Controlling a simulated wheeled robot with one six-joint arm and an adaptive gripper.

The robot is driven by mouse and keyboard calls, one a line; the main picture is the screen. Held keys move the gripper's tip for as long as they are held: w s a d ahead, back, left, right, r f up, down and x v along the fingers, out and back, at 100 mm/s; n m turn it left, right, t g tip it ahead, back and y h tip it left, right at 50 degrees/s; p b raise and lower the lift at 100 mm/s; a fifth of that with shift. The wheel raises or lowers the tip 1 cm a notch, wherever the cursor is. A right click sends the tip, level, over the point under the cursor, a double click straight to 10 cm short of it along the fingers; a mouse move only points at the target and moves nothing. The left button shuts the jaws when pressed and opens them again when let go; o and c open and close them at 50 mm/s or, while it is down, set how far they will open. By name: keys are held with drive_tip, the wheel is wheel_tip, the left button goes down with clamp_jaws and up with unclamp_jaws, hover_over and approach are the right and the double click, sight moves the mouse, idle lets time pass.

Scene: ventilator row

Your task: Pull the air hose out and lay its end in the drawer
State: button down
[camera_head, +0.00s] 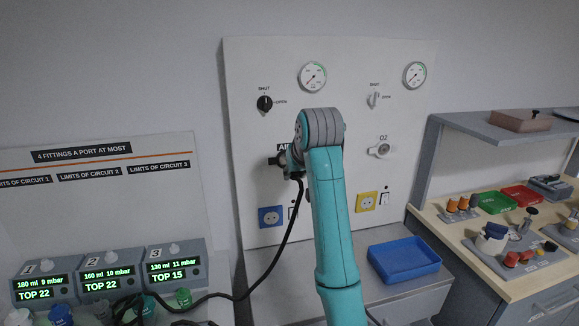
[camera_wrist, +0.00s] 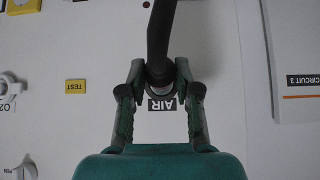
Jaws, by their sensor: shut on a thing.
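The black air hose (camera_head: 290,235) hangs from the AIR port area of the white wall panel (camera_head: 252,125) and curves down left toward the ventilators. My gripper (camera_head: 284,162) is at the AIR port, mostly behind my arm. In the wrist view my gripper (camera_wrist: 159,76) has its fingers on both sides of the end of the hose (camera_wrist: 160,35), shut on it, beside the AIR label (camera_wrist: 161,105). Whether the end is still seated in the port is hidden. A blue tray (camera_head: 403,260) sits on the grey surface below the panel; I cannot make out an open drawer.
Three ventilators (camera_head: 106,270) stand at the lower left, with hoses in front. The panel carries two gauges (camera_head: 313,77), a black knob (camera_head: 265,103), an O2 port (camera_head: 380,150) and sockets. A bench (camera_head: 535,285) with bins and fittings stands at the right.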

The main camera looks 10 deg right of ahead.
drive_tip(key=shift+s, duration=2.05)
drive_tip(key=shift+s, duration=0.1)
